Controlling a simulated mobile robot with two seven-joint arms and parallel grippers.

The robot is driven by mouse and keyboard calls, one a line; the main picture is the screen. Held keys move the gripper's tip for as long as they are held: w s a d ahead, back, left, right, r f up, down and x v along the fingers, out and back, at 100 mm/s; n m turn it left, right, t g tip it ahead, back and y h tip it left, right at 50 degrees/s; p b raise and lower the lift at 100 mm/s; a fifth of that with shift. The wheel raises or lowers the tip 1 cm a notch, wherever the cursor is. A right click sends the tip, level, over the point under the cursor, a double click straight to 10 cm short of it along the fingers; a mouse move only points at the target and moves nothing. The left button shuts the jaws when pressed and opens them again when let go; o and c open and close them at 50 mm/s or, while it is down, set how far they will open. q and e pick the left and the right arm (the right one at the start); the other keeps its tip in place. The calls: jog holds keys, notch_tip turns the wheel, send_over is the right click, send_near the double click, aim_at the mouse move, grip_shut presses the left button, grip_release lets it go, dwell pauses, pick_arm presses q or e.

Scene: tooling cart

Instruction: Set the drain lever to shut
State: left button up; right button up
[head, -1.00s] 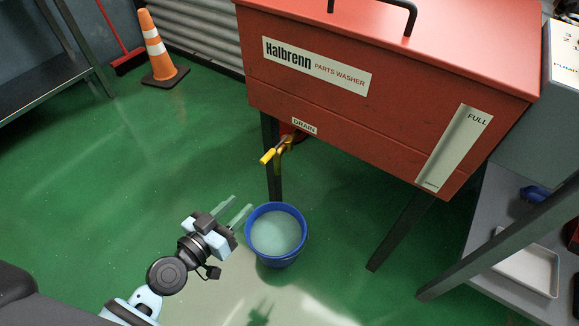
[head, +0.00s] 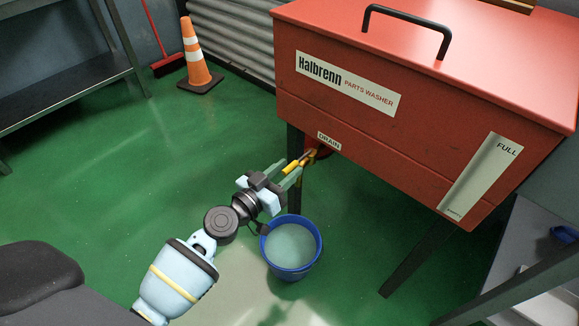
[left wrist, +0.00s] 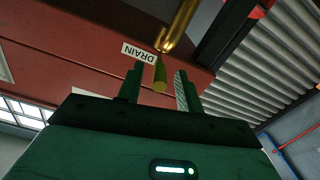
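The drain lever (head: 292,166) has a yellow grip and sticks out from the brass drain valve under the red parts washer (head: 345,115), below the DRAIN label (head: 329,140). My left gripper (head: 288,175) is raised to the lever. In the left wrist view the open fingers (left wrist: 159,92) stand on either side of the lever's yellow end (left wrist: 160,76), with a gap visible on both sides. The brass pipe (left wrist: 177,28) shows beyond it. In the head view the fingers partly hide the lever and valve. My right gripper is not in view.
A blue bucket (head: 268,250) with cloudy liquid stands on the green floor below the valve and gripper. A washer leg (head: 294,140) is close behind the valve. An orange cone (head: 196,60) and a shelf (head: 70,95) are at the far left. The floor between is clear.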

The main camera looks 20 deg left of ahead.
pick_arm(q)
jog(key=shift+x, duration=0.75)
grip_shut()
